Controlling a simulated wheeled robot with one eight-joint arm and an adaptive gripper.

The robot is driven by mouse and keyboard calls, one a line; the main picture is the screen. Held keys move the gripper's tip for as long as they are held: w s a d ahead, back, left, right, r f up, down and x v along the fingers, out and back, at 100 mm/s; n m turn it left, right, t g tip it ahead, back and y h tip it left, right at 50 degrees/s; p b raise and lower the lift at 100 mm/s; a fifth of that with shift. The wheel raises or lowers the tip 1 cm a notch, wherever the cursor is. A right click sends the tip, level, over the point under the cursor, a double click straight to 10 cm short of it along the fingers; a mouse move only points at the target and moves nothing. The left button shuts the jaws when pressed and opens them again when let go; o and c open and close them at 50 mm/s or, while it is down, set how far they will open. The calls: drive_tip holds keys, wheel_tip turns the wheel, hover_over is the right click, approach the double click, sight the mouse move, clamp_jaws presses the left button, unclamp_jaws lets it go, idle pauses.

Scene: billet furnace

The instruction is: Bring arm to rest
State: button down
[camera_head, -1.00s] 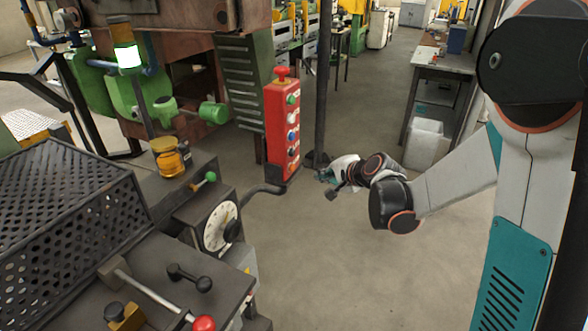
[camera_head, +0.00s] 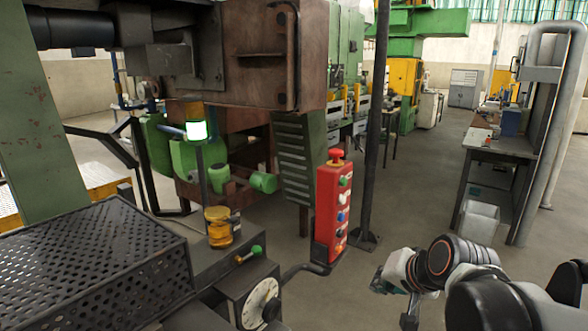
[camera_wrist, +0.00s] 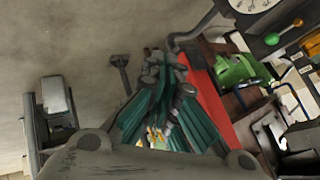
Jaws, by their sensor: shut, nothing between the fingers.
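My gripper (camera_head: 380,284) shows at the lower right of the head view, at the end of my arm, to the right of the red control box (camera_head: 334,210) and apart from it in the picture. In the wrist view its dark and teal fingers (camera_wrist: 166,68) are drawn together with nothing between them. The red box also shows in the wrist view (camera_wrist: 222,118), partly hidden behind the fingers. My arm's links reach in from the lower right of the head view, and part of the arm is cut off by the frame.
A machine with a perforated cover (camera_head: 85,260) and a dial (camera_head: 260,303) stands at the left. A dark post (camera_head: 374,130) rises behind the red box. A workbench (camera_head: 500,145) with a pale bin (camera_head: 481,222) stands at the right. Open floor lies between.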

drive_tip(key=s+d+n+g+h, duration=0.1)
drive_tip(key=s+n, duration=0.4)
drive_tip(key=s, duration=1.1)
drive_tip(key=shift+d+f+n+g+h, duration=0.15)
drive_tip(key=shift+f+n+g+h, duration=0.2)
drive_tip(key=shift+h, duration=0.25)
drive_tip(key=shift+s, duration=0.1)
